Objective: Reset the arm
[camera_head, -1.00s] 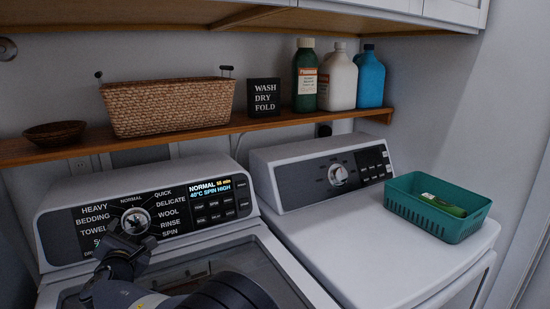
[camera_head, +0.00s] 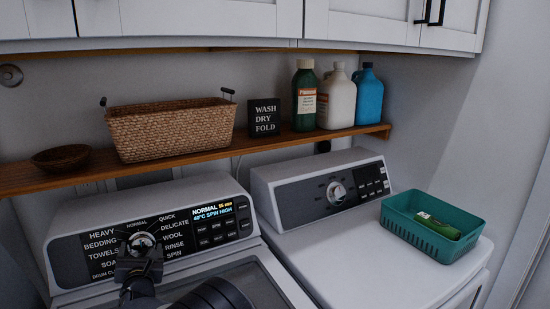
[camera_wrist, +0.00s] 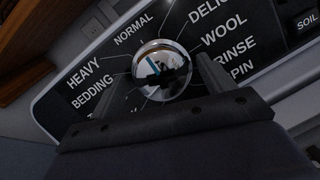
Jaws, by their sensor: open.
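My gripper (camera_head: 141,254) is in front of the left machine's control panel (camera_head: 205,231), just below and before its round silver dial (camera_head: 141,242). In the wrist view my gripper (camera_wrist: 155,75) has its two fingers apart, with the silver dial (camera_wrist: 162,70) showing between them. The dial carries a teal pointer mark towards the upper left, near "NORMAL". Whether the fingers touch the dial cannot be told. The panel's display reads "NORMAL" and "40°C SPIN HIGH".
A wooden shelf (camera_head: 205,155) above the machines holds a wicker basket (camera_head: 172,130), a small bowl (camera_head: 61,158), a sign (camera_head: 265,118) and bottles (camera_head: 336,98). A teal basket (camera_head: 408,229) with a green bottle (camera_head: 438,226) sits on the right machine (camera_head: 335,252). White cabinets (camera_head: 210,18) hang above.

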